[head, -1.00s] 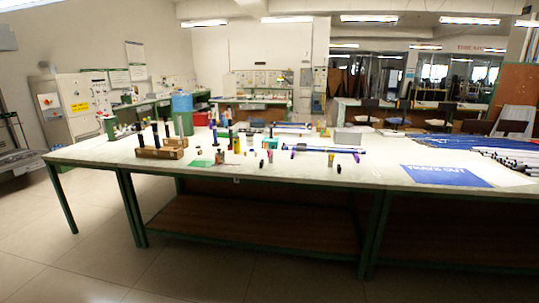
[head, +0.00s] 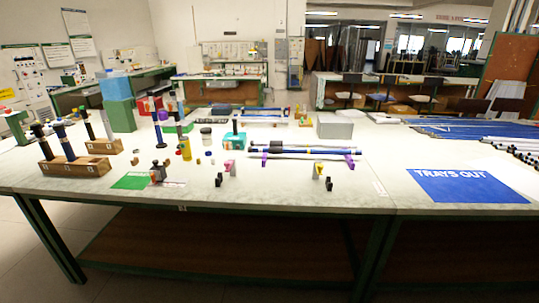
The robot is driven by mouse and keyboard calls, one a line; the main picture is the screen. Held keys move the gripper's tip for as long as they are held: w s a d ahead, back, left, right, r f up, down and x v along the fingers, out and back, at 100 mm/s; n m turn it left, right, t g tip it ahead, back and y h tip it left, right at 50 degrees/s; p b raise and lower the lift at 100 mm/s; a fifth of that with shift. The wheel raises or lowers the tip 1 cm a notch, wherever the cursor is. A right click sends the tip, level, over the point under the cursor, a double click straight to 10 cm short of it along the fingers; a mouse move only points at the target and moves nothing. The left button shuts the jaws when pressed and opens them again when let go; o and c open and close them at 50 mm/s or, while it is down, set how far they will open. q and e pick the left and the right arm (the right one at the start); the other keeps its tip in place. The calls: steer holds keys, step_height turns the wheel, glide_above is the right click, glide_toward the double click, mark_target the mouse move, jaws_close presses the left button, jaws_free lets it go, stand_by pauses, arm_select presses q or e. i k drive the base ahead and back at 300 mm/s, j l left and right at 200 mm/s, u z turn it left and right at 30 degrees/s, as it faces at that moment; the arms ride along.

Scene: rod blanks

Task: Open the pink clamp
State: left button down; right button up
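A small pink clamp (head: 229,167) stands on the white table in front of the blue rod, left of the table's middle. It has a pale body, and a small black part (head: 219,180) sits at its lower left. The clamp is too small to tell whether it is open or shut. A similar yellow-topped piece (head: 318,170) stands further right, with a black part beside it. Neither of my grippers is in view.
A blue rod (head: 305,151) lies across purple supports behind the clamp. The white table (head: 370,205) is clear at its front. Wooden blocks holding upright rods (head: 75,172) stand left. A blue "TRAYS OUT" mat (head: 465,187) lies right.

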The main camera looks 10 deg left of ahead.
mark_target(228, 164)
steer(key=i+j+z, duration=0.15)
steer(key=i, duration=0.25)
steer(key=i+j+z, duration=0.2)
steer(key=i, duration=0.2)
